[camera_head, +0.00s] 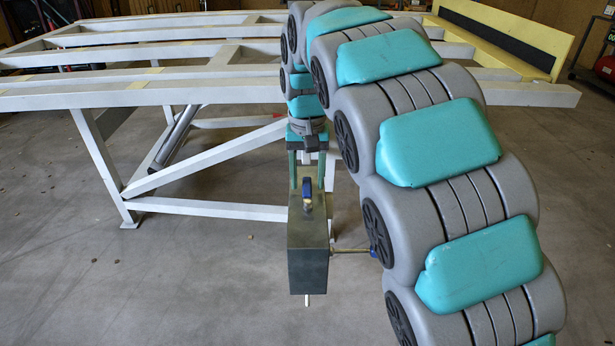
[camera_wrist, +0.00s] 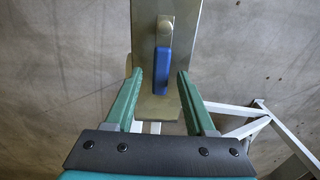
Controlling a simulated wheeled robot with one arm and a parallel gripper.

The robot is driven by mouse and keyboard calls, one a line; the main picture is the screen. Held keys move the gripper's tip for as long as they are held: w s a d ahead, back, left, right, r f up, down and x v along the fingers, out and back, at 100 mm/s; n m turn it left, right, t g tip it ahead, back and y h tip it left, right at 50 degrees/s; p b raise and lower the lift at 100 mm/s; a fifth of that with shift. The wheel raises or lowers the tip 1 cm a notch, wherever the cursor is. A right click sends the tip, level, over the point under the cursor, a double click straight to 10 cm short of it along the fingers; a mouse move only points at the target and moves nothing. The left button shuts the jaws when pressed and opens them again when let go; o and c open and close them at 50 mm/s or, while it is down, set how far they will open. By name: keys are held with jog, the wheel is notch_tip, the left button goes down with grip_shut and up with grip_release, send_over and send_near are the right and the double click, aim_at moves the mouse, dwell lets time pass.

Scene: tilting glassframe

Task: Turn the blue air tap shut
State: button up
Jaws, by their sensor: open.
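The blue air tap (camera_head: 307,190) sits on top of a dark metal box (camera_head: 308,265) below the front of the frame. Its blue lever points from the brass pivot towards my gripper. In the wrist view the blue lever (camera_wrist: 162,75) lies lengthwise on the box's pale top face (camera_wrist: 148,40). My gripper (camera_head: 307,180) is open over the box, its green fingers apart. In the wrist view the fingers (camera_wrist: 160,73) stand left and right of the lever, with a gap on each side. I cannot tell how far above the box face the tips are.
A white tilting frame (camera_head: 150,95) with beams and legs stands behind the box. A thin pipe (camera_head: 350,251) sticks out of the box's right side, with another blue part (camera_head: 376,240) partly hidden by my arm.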

aim_at(307, 183)
notch_tip(307, 183, up, 7)
jog(key=shift+r, duration=0.4)
dwell(0.4)
jog(key=shift+s+d, duration=0.15)
jog(key=shift+d, duration=0.15)
jog(key=s+d+f+m+g, duration=0.1)
jog(key=s+d+f, duration=0.3)
jog(key=s+d, duration=0.6)
jog(key=s+d+f, duration=0.5)
jog(key=s+d, duration=0.2)
jog(key=s, duration=0.5)
jog(key=s+d+f, duration=0.2)
jog(key=s+f, duration=0.4)
jog(key=s, duration=0.6)
jog(key=shift+d+f+g, duration=0.2)
jog(key=shift+g, duration=0.2)
